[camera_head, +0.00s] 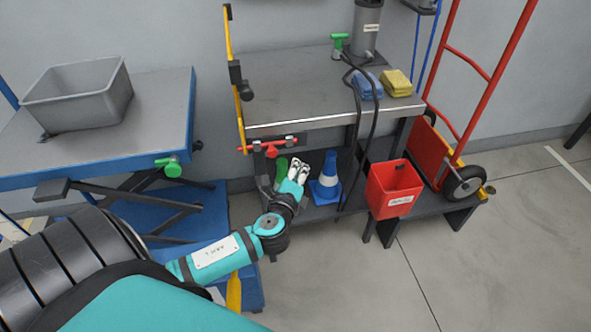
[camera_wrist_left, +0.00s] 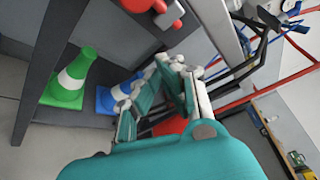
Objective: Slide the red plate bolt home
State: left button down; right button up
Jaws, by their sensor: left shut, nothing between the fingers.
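The red plate bolt (camera_head: 271,149) sits on the front edge of the steel workbench (camera_head: 350,113), near its left corner. Red parts of the bolt (camera_wrist_left: 168,17) are cut off at the top of the left wrist view. My left gripper (camera_head: 314,165), teal with white fingers, is shut and empty. It is below and to the right of the bolt, in front of the bench's lower shelf, and apart from the bolt. Its fingers (camera_wrist_left: 165,78) also show in the left wrist view. My right gripper is not in view.
A blue-and-white cone (camera_head: 326,190) and a green cone (camera_wrist_left: 68,82) stand on the lower shelf. A blue lift table (camera_head: 150,105) with a grey tub (camera_head: 80,98) stands left.

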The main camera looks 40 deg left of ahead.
pick_arm(q)
jog(key=v, duration=0.9)
jog(key=shift+s, duration=0.45)
